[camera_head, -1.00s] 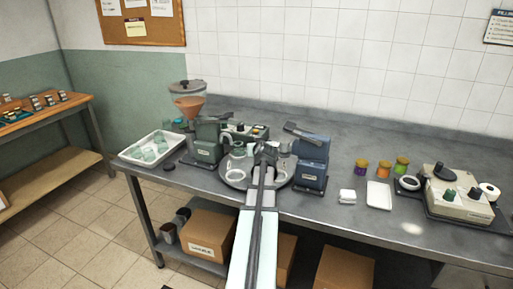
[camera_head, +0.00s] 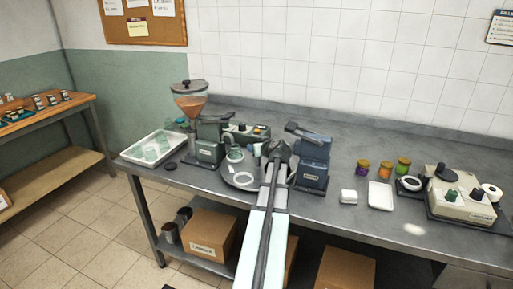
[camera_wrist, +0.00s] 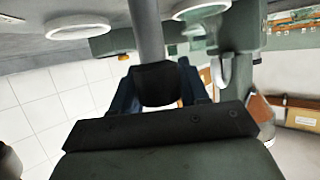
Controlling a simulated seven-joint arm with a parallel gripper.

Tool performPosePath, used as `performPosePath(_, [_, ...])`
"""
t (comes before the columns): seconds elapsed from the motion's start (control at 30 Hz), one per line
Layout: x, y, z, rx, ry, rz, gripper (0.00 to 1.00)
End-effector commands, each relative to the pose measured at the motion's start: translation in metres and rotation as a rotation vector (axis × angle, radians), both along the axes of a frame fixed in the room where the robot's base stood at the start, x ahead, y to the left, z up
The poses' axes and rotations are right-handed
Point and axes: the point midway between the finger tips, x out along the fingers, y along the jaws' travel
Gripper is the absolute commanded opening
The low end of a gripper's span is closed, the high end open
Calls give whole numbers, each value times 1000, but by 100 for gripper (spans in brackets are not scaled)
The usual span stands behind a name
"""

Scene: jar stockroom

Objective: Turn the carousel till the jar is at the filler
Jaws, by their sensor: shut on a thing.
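The carousel (camera_head: 230,180) is a round grey plate on the steel bench, partly hidden by my arm. A white ring (camera_head: 242,182) shows at its front. A small pale jar-like vessel (camera_head: 236,154) stands at its back left, close to the filler (camera_head: 209,138), a green machine with a hopper of orange-brown contents. My gripper (camera_head: 279,151) is over the right part of the carousel and shut. In the wrist view, a grey post with a black end (camera_wrist: 157,84) stands at the jaws; it appears to be what is gripped. The exact jaw contact is hidden.
A blue machine (camera_head: 313,160) stands close to the right of my gripper. A white tray of pale green pieces (camera_head: 128,153) lies at left. Several coloured jars, a white dish (camera_head: 380,204) and a beige device (camera_head: 462,198) stand at right.

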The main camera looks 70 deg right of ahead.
Motion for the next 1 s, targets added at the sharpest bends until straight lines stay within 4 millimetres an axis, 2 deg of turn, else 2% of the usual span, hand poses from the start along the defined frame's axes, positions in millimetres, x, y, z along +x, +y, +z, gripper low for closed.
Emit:
performPosePath(0.33, [-1, 1, -2, 1, 6, 2, 0])
performPosePath(0.37, [-1, 1, -2, 1, 5, 2, 45])
performPosePath(0.57, [0, 0, -1, 1, 3, 2, 64])
performPosePath(0.83, [-1, 1, 0, 1, 2, 1, 65])
performPosePath(1.0, [-10, 10, 5, 0, 1, 0, 65])
